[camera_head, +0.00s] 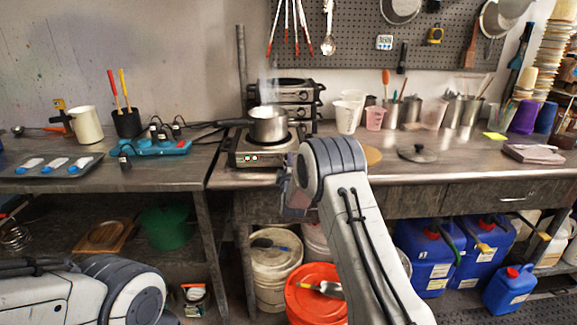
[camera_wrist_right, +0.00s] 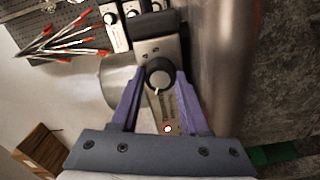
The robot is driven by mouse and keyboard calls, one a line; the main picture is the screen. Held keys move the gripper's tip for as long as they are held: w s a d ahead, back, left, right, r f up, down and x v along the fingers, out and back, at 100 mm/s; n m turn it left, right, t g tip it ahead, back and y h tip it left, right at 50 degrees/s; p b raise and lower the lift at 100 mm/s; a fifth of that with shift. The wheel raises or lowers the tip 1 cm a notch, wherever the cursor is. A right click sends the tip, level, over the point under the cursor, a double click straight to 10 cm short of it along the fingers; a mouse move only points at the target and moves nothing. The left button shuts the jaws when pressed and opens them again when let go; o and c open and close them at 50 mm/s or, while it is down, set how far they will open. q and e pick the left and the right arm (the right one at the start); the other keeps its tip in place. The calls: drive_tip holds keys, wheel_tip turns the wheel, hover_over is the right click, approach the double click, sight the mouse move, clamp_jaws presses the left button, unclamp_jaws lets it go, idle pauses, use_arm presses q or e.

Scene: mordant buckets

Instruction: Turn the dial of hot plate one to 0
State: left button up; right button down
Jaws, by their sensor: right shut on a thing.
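The hot plate (camera_head: 240,160) stands at the front of the steel bench, with lit indicators on its front face. A steaming steel pot (camera_head: 268,127) sits on top of it. In the right wrist view the black round dial (camera_wrist_right: 160,73) is on the hot plate's front panel (camera_wrist_right: 150,48), its pale mark toward the bottom of the picture. My right gripper (camera_wrist_right: 159,88) has its purple fingers shut on the dial, one on each side. In the head view my right gripper (camera_head: 292,190) and arm hide the dial. My left gripper is out of view.
Stacked hot plates (camera_head: 297,95) stand behind the pot. A blue power strip (camera_head: 155,147) and a tray (camera_head: 45,165) are on the left bench. A lid (camera_head: 417,153) lies to the right. Buckets, including an orange one (camera_head: 312,290), stand below. The pot's handle sticks out left.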

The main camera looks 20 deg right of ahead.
drive_tip(key=n, duration=0.5)
drive_tip(key=shift+f, duration=0.1)
drive_tip(key=shift+n, duration=0.3)
idle(0.4)
drive_tip(key=shift+c, duration=2)
unclamp_jaws()
